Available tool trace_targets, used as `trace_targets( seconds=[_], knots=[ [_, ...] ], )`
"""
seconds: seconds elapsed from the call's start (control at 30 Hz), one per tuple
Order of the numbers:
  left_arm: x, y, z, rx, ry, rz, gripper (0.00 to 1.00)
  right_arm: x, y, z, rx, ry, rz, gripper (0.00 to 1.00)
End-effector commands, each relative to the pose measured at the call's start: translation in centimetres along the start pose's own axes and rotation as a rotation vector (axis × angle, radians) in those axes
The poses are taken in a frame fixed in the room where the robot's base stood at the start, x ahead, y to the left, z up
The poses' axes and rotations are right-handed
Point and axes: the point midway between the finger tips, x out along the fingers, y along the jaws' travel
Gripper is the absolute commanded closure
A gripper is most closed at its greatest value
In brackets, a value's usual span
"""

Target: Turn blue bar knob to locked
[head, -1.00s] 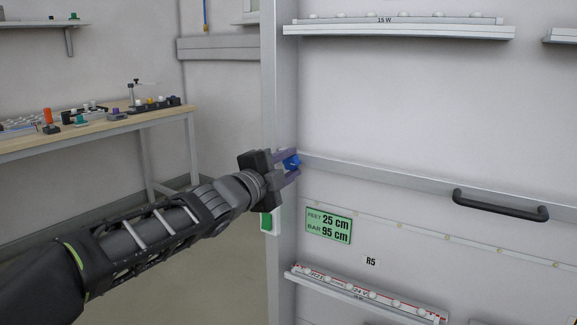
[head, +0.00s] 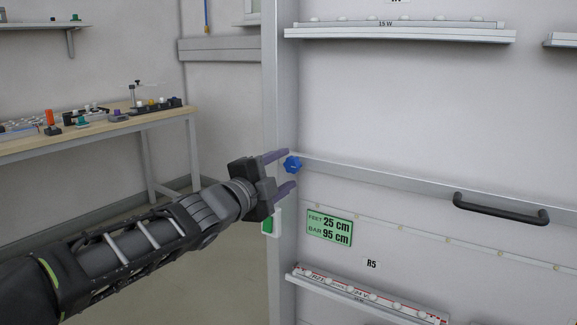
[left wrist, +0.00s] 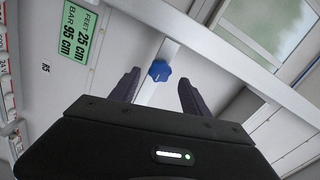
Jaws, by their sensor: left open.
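The blue bar knob (head: 292,164) sits at the left end of the horizontal metal bar (head: 400,184), by the upright frame post. It also shows in the left wrist view (left wrist: 159,71), between and beyond the fingertips. My left gripper (head: 281,171) is open, with one purple finger above and left of the knob and the other below it. The fingers look apart from the knob, and nothing is held. No locked mark can be read near the knob. My right gripper is not in view.
A green sign (head: 329,227) reads feet 25 cm, bar 95 cm. A green-and-white piece (head: 271,221) is on the post below the gripper. Light strips lie above and below. A workbench (head: 95,128) stands at left.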

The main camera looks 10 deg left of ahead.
Motion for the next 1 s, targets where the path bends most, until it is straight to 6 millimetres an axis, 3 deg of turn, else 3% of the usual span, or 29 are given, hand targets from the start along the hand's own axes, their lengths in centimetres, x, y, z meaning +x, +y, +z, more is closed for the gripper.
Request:
trace_targets(
  seconds=[0.1,0.3,0.7,0.83,0.9,1.0],
  knots=[
    [-2.2,-0.3,0.0,0.001,-0.002,-0.002,0.45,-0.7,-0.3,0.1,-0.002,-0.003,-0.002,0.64],
    [-4.6,-0.2,0.0,0.001,-0.001,-0.002,0.45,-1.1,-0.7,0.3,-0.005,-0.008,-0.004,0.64],
    [-4.9,-0.1,0.0,-0.006,0.000,-0.001,0.45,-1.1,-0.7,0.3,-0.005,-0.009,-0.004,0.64],
    [-4.9,-0.1,0.1,-0.105,-0.001,-0.008,0.45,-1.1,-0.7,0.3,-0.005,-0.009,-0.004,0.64],
    [-4.9,0.9,0.3,-0.265,-0.011,-0.005,0.45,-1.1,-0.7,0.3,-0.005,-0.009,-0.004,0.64],
    [-3.8,6.2,1.2,-0.527,-0.050,0.058,0.45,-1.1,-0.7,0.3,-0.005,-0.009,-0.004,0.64]
  ],
)
